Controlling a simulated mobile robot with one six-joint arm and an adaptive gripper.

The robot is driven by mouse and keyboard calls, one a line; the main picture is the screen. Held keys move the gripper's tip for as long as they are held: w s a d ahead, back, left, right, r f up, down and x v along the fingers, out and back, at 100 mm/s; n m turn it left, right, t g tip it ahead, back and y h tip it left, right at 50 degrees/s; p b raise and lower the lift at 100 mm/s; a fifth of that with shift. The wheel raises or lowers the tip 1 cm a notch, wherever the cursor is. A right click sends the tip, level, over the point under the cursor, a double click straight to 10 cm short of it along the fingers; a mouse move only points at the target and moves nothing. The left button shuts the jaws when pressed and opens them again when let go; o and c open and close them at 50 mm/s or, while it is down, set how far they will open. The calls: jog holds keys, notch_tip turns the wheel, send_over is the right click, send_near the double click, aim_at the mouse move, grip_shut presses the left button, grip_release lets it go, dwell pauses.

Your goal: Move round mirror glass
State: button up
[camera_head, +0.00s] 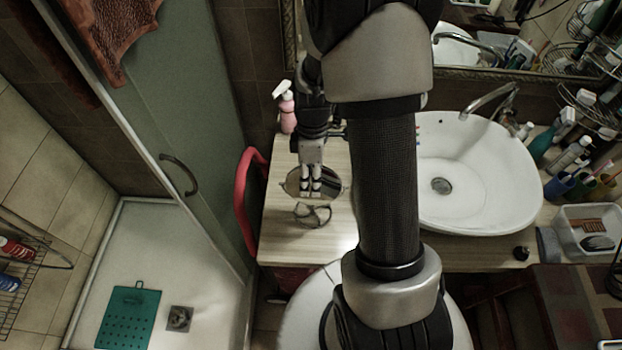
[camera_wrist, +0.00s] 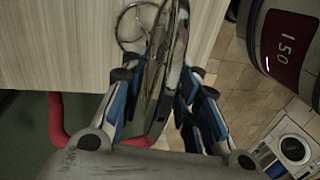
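The round mirror glass (camera_head: 332,184) stands on the wooden counter, its face seen as an oval in the head view. In the wrist view the mirror (camera_wrist: 166,60) shows nearly edge-on and tilted. It is attached at its sides to a thin wire stand (camera_head: 312,215), whose curved wire also shows at the top of the wrist view (camera_wrist: 122,28). My gripper (camera_head: 311,185) reaches down over the mirror. In the wrist view my gripper (camera_wrist: 162,85) has its blue fingers on either side of the mirror. Whether both fingers press on it cannot be told.
The pale wooden counter (camera_head: 285,235) has bare room around the stand. A pink spray bottle (camera_head: 287,110) is behind. A white basin (camera_head: 480,190) is to the right. A red curved rail (camera_head: 242,200) and a glass shower door (camera_head: 205,110) are left.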

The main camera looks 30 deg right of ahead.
grip_shut()
dwell(0.6)
